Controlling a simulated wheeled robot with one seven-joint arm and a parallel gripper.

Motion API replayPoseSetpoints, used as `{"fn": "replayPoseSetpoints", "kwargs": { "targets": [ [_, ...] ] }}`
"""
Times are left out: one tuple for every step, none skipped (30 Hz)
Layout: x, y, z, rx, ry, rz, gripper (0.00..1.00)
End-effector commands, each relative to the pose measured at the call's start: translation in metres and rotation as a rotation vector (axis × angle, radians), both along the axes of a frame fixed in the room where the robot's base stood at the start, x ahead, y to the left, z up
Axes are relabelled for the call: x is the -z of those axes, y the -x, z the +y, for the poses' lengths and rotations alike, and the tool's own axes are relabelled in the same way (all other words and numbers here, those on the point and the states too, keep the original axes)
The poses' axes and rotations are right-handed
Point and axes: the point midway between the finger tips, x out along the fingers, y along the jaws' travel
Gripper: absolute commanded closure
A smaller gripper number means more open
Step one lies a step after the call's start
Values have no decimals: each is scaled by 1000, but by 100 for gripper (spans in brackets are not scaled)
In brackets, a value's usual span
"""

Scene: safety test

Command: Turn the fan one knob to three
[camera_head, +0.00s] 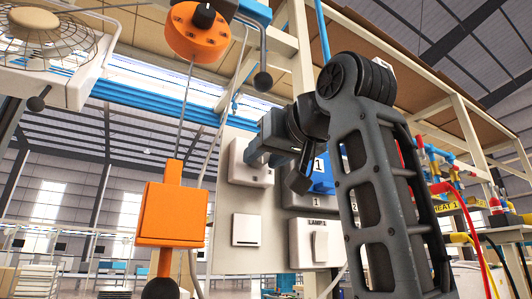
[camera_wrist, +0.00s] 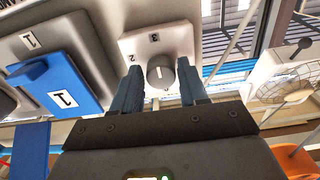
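The knob (camera_wrist: 160,73) is a round grey dial with a pale pointer line, on a light grey box (camera_wrist: 157,40) marked 2 and 3 in the wrist view. I cannot tell exactly which mark the pointer meets. My gripper (camera_wrist: 160,68) is open, with one dark blue finger on each side of the knob; gaps show, especially at the right. In the head view my gripper (camera_head: 256,157) is at the light grey box (camera_head: 250,172) on the wall panel, hiding the knob. The fan (camera_head: 38,28) has a round wire cage at the upper left; it also shows in the wrist view (camera_wrist: 290,85).
A blue switch marked 1 (camera_head: 322,177) is close to my gripper, above a grey LAMP 1 switch (camera_head: 316,240). An orange box (camera_head: 170,214) and an orange round unit with a black knob (camera_head: 190,37) hang to the left. Red and yellow hoses (camera_head: 470,235) are at the right.

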Motion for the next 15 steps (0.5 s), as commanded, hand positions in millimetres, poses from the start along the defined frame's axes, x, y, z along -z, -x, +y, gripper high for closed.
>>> {"fn": "replayPoseSetpoints", "kwargs": {
  "targets": [
    [-1, 0, 0, 0, -1, -2, 52],
    [-1, 0, 0, 0, 0, -2, 49],
    [-1, 0, 0, 0, -1, -3, 45],
    [-1, 0, 0, 0, -1, -3, 42],
    [-2, 0, 0, 0, -1, -4, 39],
    [-2, 1, 0, 0, -1, -4, 38],
    [-2, 1, 0, 0, -2, -5, 38],
    [-2, 1, 0, 0, -2, -5, 38],
    [-2, 1, 0, 0, -2, -5, 38],
    [-2, 1, 0, 0, -2, -5, 38],
    [-2, 1, 0, 0, -3, -6, 38],
    [-2, 1, -1, 0, -3, -6, 38],
    [-2, 2, -1, 0, -3, -6, 38],
    [-2, 3, -2, 0, -3, -6, 38],
    [-2, 6, -4, 0, -3, -6, 38]
  ]
}}
